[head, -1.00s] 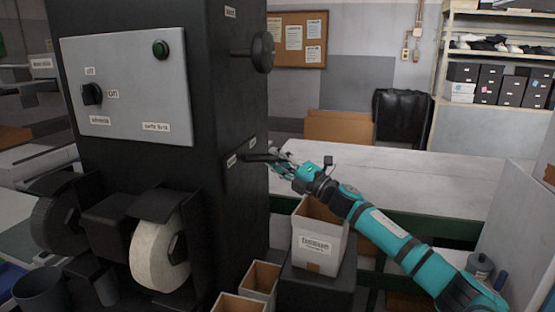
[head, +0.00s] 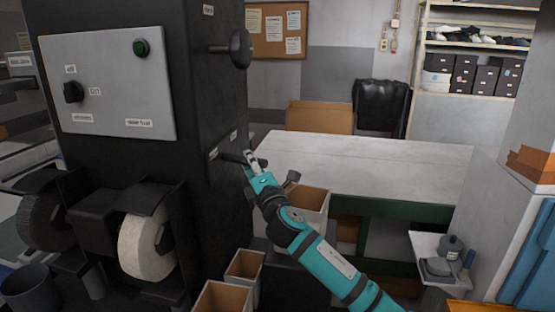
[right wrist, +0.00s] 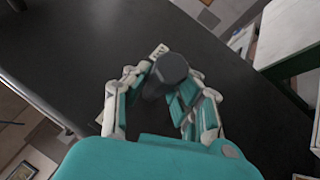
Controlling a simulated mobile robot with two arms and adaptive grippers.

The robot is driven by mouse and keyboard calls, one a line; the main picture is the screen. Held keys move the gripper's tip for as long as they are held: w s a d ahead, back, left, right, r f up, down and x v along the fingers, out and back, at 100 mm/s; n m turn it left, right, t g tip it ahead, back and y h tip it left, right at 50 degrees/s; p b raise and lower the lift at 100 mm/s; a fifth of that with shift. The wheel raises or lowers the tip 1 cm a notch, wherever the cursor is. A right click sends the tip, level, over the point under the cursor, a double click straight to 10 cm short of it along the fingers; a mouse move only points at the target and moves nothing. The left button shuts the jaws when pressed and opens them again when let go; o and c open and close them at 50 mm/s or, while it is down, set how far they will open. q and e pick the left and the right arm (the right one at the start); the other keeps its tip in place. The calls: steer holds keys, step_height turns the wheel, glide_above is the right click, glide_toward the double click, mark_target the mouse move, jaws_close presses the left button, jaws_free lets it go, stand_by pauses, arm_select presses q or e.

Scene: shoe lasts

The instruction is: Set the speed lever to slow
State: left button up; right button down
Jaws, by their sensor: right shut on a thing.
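The speed lever (head: 230,157) is a short dark rod sticking out to the right from the side of the black machine (head: 205,200). Two small white labels, too small to read, are on that side face near its base. My right gripper (head: 251,160) is at the lever's outer end, with its fingers shut on it. In the right wrist view the lever's dark round knob (right wrist: 170,70) sits between the two fingers of the right gripper (right wrist: 165,85). My left gripper is not in view.
A black knob (head: 240,48) juts out higher on the machine. The front panel (head: 105,85) has a switch and green button. Below my arm stand open cardboard boxes (head: 245,268); a box (head: 313,205) is behind it. A pale worktable (head: 375,165) lies beyond.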

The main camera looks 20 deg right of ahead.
steer(key=shift+s+a+m+h+b, duration=0.2)
steer(key=shift+s+a+m+h, duration=0.35)
steer(key=shift+h, duration=0.35)
steer(key=shift+s+a+m+h+b, duration=0.25)
steer(key=shift+a+m+h, duration=0.3)
steer(key=shift+h, duration=0.35)
steer(key=shift+f, duration=0.1)
steer(key=shift+g, duration=0.3)
steer(key=c, duration=1.6)
jaws_free()
steer(key=o, duration=0.5)
steer(key=shift+s+a, duration=0.1)
